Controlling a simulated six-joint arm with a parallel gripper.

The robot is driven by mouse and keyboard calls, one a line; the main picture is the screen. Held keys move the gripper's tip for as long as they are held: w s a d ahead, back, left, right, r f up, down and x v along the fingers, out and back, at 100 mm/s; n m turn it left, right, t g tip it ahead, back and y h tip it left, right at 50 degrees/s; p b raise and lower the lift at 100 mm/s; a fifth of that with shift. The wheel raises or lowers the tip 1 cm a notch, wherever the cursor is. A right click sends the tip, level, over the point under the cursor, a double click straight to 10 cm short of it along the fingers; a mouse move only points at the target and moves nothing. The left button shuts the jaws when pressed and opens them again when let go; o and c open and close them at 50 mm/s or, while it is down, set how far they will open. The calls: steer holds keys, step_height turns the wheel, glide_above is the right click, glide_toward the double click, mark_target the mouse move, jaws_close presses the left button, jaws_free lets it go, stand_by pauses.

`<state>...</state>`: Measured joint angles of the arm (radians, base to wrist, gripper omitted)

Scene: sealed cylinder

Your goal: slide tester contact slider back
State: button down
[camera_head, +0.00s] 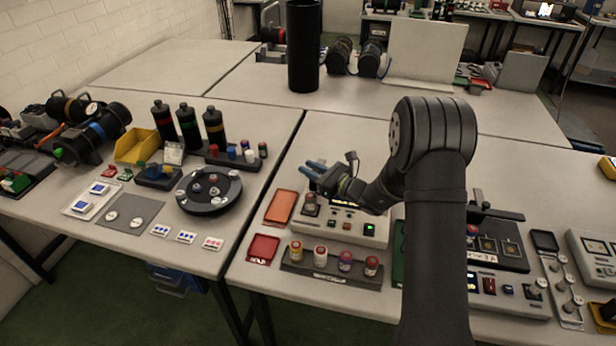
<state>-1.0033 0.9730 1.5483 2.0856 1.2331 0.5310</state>
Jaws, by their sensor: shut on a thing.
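The tester (345,227) is a white box with a small green-lit screen, on the right front table. My gripper (313,169), with blue fingers, is over the back left part of the tester. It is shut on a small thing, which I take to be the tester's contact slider. The slider itself is too small and too covered by the fingers to make out. A small round piece with a reddish top (310,204) sits at the tester's left end, just in front of my gripper. My arm hides part of the tester's right side.
An orange tray (281,206) and a red tray (263,248) lie left of the tester. A dark rack (300,263) with several colored-cap jars stands in front. A black device (497,250) is to the right. The table behind my gripper is mostly clear; a tall black cylinder (303,50) stands further back.

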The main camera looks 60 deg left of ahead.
steer(key=shift+w+a+r, duration=0.1)
steer(key=shift+w, duration=0.1)
steer(key=c, duration=1.3)
jaws_free()
steer(key=shift+w+a, duration=0.1)
steer(key=v, duration=1.7)
steer(key=shift+d, duration=0.3)
steer(key=shift+a, duration=0.15)
steer(key=x, duration=1.7)
steer(key=shift+s, duration=0.25)
